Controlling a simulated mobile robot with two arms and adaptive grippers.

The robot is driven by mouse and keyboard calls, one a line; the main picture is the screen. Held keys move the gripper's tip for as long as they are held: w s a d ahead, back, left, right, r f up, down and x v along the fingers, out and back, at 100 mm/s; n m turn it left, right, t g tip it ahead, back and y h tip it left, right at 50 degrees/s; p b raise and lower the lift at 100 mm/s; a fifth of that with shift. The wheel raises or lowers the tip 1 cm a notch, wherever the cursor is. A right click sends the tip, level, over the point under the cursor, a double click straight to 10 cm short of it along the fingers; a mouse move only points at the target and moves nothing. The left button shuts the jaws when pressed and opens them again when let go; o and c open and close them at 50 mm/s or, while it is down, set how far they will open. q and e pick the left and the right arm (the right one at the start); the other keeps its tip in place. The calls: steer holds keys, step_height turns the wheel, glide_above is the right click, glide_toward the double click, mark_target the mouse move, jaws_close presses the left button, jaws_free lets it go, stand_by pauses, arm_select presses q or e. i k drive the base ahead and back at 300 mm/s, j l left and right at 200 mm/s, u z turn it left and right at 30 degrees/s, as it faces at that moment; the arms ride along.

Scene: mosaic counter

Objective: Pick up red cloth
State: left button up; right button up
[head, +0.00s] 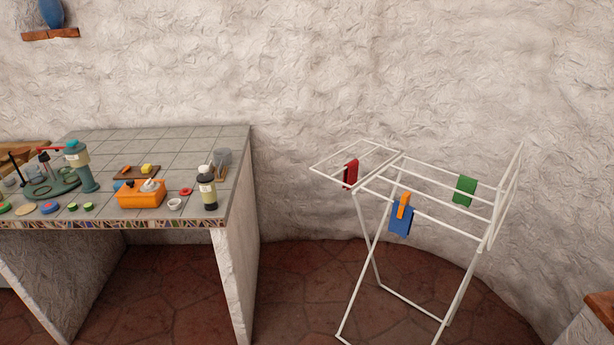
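The red cloth (350,173) hangs folded over a bar at the left wing of the white drying rack (447,226). The rack stands on the floor to the right of the counter. Neither of my grippers shows in the head view.
A blue cloth (401,222) and an orange cloth (404,205) hang together on the rack's front; a green cloth (465,190) hangs farther right. The tiled counter (215,150) at left holds an orange box (140,199), bottles and small items. Open floor (300,290) lies between counter and rack.

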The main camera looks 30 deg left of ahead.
mark_target(350, 178)
steer(key=j, duration=0.4)
steer(key=i+j+u, duration=0.1)
steer(key=j, duration=0.35)
steer(key=i+j, duration=0.15)
steer(key=j, duration=0.25)
steer(key=i+j+u, duration=0.1)
steer(key=j, duration=0.35)
steer(key=i+j, duration=0.1)
steer(key=j, duration=0.3)
